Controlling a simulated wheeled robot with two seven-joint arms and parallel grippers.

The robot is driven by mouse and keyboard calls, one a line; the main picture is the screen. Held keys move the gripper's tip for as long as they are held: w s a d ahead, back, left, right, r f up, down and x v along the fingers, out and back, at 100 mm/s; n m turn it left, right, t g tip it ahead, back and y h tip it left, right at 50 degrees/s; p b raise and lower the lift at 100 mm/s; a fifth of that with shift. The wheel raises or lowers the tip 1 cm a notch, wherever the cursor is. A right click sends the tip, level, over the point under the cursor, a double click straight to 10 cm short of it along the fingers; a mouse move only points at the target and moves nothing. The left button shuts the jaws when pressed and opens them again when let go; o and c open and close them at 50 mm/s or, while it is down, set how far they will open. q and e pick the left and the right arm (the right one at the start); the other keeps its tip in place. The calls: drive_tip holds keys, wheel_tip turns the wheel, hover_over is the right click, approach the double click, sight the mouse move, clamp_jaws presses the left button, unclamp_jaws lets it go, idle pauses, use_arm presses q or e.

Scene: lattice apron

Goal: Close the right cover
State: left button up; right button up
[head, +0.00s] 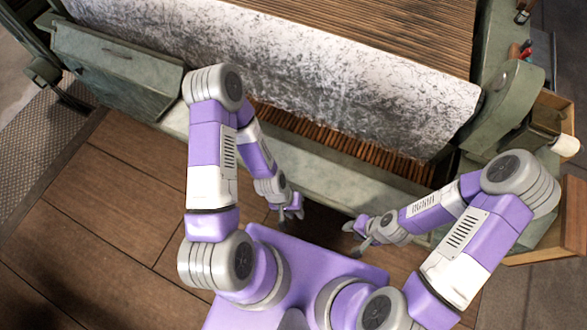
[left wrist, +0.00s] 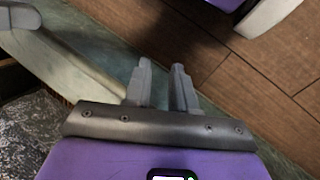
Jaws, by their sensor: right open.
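I cannot clearly make out the right cover. The machine's right end shows a rounded green housing (head: 508,105), and my right arm hides part of the area below it. A green panel with a small handle (head: 117,68) is at the machine's left end. My right gripper (head: 358,232) is low in front of the machine's front beam, away from that housing, open, with nothing seen in it. My left gripper (head: 292,210) is to its left; in the left wrist view its two fingers (left wrist: 162,72) are apart with nothing between them.
Mottled white-grey cloth (head: 340,70) lies over the machine, with brown slats behind it and below it. Wooden open-topped boxes or drawers (head: 568,215) stand at the right, near a pale roll (head: 565,145). Plank floor (head: 110,210) is clear at the left.

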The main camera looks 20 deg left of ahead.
use_arm(q)
wheel_tip(320, 180, down, 13)
drive_tip(key=d+n+g+h+b, duration=0.1)
drive_tip(key=n+g+h+b, duration=0.15)
drive_tip(key=h+b, duration=0.35)
drive_tip(key=n+t+h+b, duration=0.2)
drive_tip(key=n+t+b, duration=0.15)
drive_tip(key=t, duration=1.95)
approach(286, 164)
drive_tip(key=w, duration=0.3)
drive_tip(key=w+p, duration=0.1)
drive_tip(key=w, duration=0.1)
drive_tip(key=shift+w+d, duration=0.3)
clamp_jaws()
